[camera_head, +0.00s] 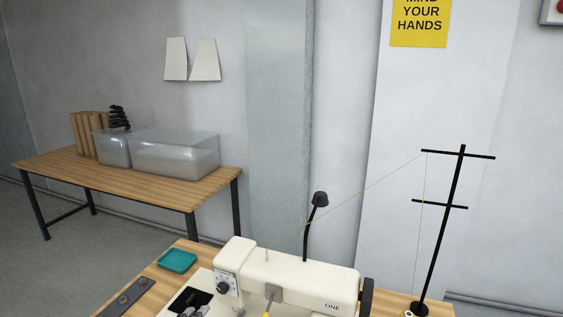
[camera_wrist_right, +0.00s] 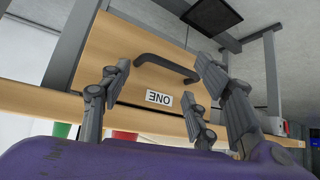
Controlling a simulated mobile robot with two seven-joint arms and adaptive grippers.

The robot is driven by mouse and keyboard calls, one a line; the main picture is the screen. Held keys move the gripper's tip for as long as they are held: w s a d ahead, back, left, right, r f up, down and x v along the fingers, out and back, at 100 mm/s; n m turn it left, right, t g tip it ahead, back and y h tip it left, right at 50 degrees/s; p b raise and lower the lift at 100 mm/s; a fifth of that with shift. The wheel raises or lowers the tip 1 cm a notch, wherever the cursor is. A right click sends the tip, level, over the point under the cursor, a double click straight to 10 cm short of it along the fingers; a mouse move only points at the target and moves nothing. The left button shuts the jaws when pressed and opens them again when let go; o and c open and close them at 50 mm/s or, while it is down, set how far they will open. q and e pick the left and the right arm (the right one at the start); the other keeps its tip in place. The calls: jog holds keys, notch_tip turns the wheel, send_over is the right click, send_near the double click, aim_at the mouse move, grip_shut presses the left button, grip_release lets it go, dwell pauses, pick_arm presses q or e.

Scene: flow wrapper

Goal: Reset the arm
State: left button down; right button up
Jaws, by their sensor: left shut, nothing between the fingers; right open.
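Beyond the fingers is a wooden panel (camera_wrist_right: 125,45) with a black handle (camera_wrist_right: 168,66) and an upside-down "ONE" label (camera_wrist_right: 159,98). The right gripper is not in the head view.
The machine's table holds a teal tray (camera_head: 177,260), a dark strip (camera_head: 128,297) and a black thread stand (camera_head: 441,230) with a thread running to the machine. A black lamp (camera_head: 313,220) stands behind it. A side table (camera_head: 205,187) at back left carries clear bins (camera_head: 175,152).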

pick_arm(q)
jog(key=s+f+n+g+y, duration=0.3)
jog(key=s+f+n, duration=0.4)
jog(key=s+f, duration=0.5)
jog(key=s+f+n+g+y+p, duration=0.1)
jog(key=s+f+n+g, duration=0.4)
jog(key=s+f, duration=0.8)
jog(key=s+n+y, duration=0.1)
jog(key=s+n, duration=0.2)
jog(key=s, duration=0.5)
jog(key=shift+d+n+y, duration=0.3)
jog(key=shift+y, duration=0.1)
